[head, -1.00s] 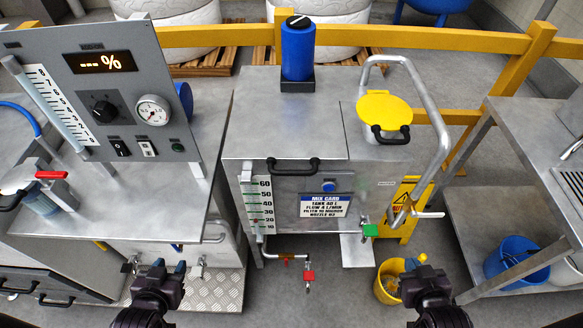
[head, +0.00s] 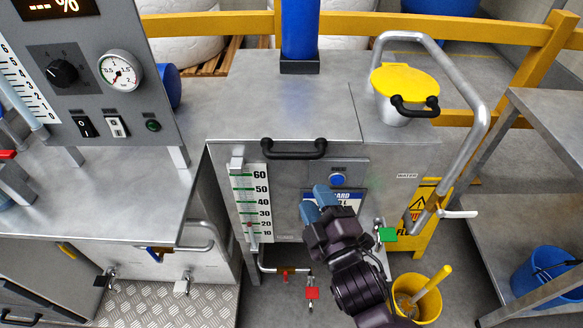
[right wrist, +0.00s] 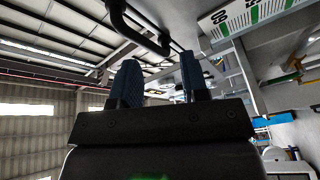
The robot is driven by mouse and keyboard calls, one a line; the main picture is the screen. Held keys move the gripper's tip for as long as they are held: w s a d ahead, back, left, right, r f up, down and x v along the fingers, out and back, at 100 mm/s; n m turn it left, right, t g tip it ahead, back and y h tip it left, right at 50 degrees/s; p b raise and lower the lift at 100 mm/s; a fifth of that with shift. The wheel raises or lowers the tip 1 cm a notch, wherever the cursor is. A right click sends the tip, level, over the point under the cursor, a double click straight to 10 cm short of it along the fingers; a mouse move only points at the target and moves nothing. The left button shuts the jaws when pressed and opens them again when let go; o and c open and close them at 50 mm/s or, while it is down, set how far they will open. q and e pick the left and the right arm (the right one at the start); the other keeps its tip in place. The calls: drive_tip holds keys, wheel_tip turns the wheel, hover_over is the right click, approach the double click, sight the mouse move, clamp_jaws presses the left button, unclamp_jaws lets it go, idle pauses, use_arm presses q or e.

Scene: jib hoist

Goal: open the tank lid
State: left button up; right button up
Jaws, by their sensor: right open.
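The steel tank (head: 225,190) stands in the middle of the head view, its flat lid (head: 285,110) lying level on top. A black bar handle (head: 293,150) is at the lid's front edge. My right gripper (head: 322,197) is open and empty in front of the tank's front face, below and slightly right of the handle, apart from it. It partly hides the blue and white label. In the right wrist view, the open blue fingers (right wrist: 160,80) point up, with the black handle (right wrist: 135,28) just beyond them. My left gripper is out of view.
A blue cylinder (head: 300,30) stands at the lid's back. A yellow-capped funnel (head: 405,85) and a bent steel pipe (head: 478,120) are to the right. A control panel (head: 95,105) stands left. A yellow bucket (head: 432,303) is on the floor.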

sight(291, 153)
drive_tip(key=shift+w+a+r+n+t+y+b, duration=0.15)
drive_tip(key=shift+w+a+r+n, duration=0.6)
drive_tip(key=shift+w+n, duration=0.5)
drive_tip(key=shift+w+a+r+n+t+y+b, duration=0.15)
drive_tip(key=shift+w+a+r+n, duration=0.6)
drive_tip(key=shift+w, duration=0.75)
drive_tip(key=shift+w+a+r+n+y+b, duration=0.2)
drive_tip(key=shift+w+a+r+n, duration=0.3)
drive_tip(key=shift+w+a+n, duration=0.65)
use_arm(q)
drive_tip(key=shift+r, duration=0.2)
use_arm(e)
drive_tip(key=shift+w+d, duration=0.25)
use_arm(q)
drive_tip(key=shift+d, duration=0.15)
use_arm(e)
clamp_jaws()
